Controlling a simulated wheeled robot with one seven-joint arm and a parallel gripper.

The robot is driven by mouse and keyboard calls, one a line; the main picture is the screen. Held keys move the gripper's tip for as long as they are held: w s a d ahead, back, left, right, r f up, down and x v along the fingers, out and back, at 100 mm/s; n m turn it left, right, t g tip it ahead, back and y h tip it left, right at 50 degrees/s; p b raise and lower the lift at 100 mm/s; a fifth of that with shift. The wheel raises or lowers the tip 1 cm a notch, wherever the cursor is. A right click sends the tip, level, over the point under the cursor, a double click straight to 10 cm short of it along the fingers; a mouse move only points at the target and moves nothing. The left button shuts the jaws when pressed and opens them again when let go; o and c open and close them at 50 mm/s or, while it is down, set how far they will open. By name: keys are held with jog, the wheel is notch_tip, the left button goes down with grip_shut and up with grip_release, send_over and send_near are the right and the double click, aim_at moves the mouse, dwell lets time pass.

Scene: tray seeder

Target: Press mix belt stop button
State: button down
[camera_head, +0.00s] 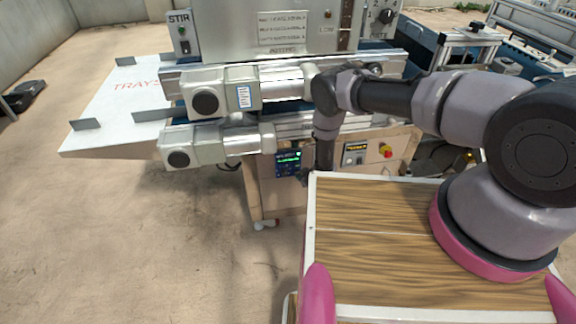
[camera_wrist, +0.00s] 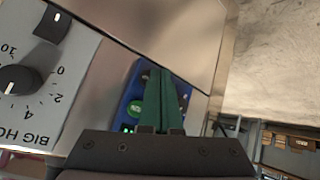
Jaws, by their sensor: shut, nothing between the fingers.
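In the wrist view a blue control box (camera_wrist: 131,92) sits on the machine's metal panel. In the head view my gripper (camera_head: 305,176) is low at the machine's front, just right of a dark blue panel (camera_head: 288,163) with green markings.
A grey dial box (camera_wrist: 45,85) marked "BIG HO" is left of the blue box in the wrist view. Two grey motors (camera_head: 215,98) (camera_head: 190,150) jut out above left.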

jog(key=shift+w, duration=0.1)
dwell(0.5)
jog(key=shift+w+a, duration=0.15)
jog(key=shift+w, duration=0.25)
dwell(0.3)
jog(key=shift+s, duration=0.5)
jog(key=s+d, duration=0.2)
jog(key=s, duration=0.3)
jog(key=shift+s, duration=0.4)
dwell(0.8)
